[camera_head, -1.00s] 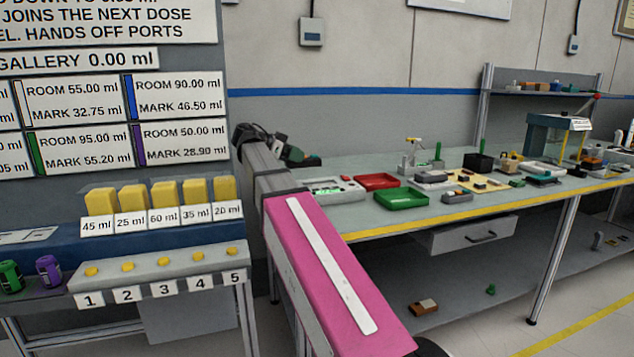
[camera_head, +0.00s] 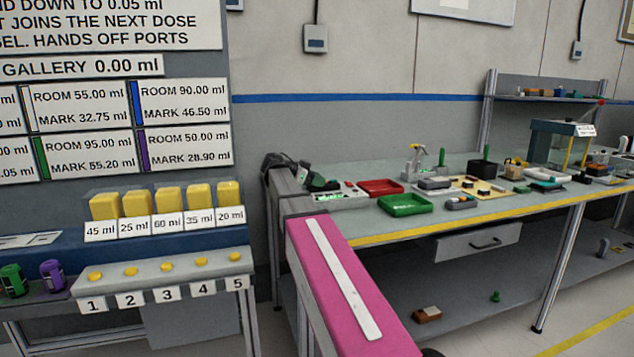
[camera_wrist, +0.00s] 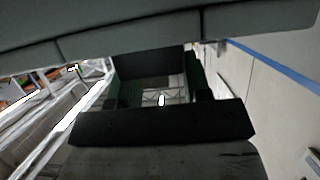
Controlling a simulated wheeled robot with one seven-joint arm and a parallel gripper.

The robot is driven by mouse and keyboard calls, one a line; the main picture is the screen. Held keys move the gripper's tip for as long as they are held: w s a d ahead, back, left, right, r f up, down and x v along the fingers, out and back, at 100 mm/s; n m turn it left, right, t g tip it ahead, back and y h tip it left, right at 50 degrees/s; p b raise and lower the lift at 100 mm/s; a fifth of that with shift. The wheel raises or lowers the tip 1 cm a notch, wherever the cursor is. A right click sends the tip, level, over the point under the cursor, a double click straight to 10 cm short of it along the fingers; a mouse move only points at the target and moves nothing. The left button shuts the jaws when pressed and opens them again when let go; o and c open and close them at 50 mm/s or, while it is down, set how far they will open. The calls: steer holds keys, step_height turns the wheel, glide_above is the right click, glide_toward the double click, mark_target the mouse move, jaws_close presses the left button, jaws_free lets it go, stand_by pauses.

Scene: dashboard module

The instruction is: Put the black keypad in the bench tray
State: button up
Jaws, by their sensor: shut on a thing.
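My gripper (camera_head: 318,183) is near the left end of the bench, above its back edge, partly hidden by my arm. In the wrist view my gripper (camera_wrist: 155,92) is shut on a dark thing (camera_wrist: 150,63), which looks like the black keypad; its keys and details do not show. On the bench, a red tray (camera_head: 380,187) lies behind a green tray (camera_head: 405,206), both to the right of my gripper. The frames do not show which one is the bench tray.
A pale device (camera_head: 338,196) with small lights stands left of the trays. Several small items, a black open box (camera_head: 482,168) and a yellow board (camera_head: 478,188) lie to the right on the bench (camera_head: 360,230). The dosing stand (camera_head: 165,235) is at the left.

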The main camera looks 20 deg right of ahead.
steer(key=shift+f, duration=0.3)
steer(key=o, duration=1)
steer(key=shift+f, duration=0.15)
